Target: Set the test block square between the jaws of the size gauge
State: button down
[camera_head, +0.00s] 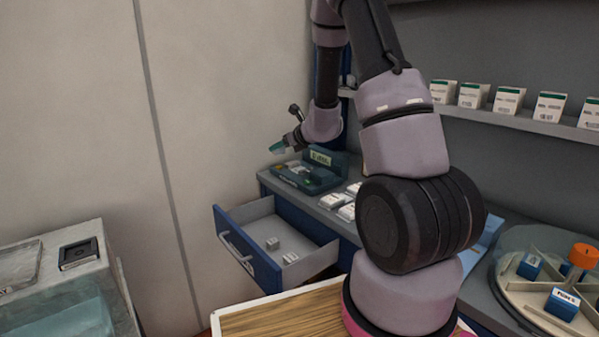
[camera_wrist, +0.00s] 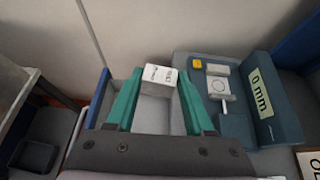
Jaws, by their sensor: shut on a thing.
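My gripper (camera_wrist: 159,78) is shut on a white block with dark print (camera_wrist: 160,76), which I take to be the test block; it sits between the teal fingertips. In the head view my gripper (camera_head: 281,147) is up in the air, left of the size gauge (camera_head: 308,178), and the block cannot be made out there. The gauge is a dark teal device on the counter, and it also shows right of my gripper in the wrist view (camera_wrist: 236,125). Its display (camera_wrist: 262,92) reads 0 mm. Pale jaw pieces (camera_wrist: 218,78) lie on its bed, with no block between them.
An open blue drawer (camera_head: 246,254) below the counter holds small pale blocks (camera_head: 290,258). White boxes (camera_head: 336,201) lie right of the gauge. A turntable (camera_head: 510,279) stands at far right, and a shelf of cartons (camera_head: 508,100) hangs behind. A wall is at the left.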

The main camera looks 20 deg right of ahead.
jog(key=w+d+f+n+y, duration=0.2)
jog(key=w+d+f, duration=0.2)
jog(key=w+d, duration=1.05)
jog(key=shift+g, duration=0.3)
jog(key=f, duration=0.1)
jog(key=w+f, duration=0.1)
jog(key=f, duration=0.1)
jog(key=a+f, duration=0.1)
jog(key=f, duration=0.1)
jog(key=shift+w+f, duration=0.25)
jog(key=shift+f, duration=2.25)
jog(key=shift+f, duration=0.1)
jog(key=shift+c, duration=1.4)
grip_release()
jog(key=shift+f, duration=0.1)
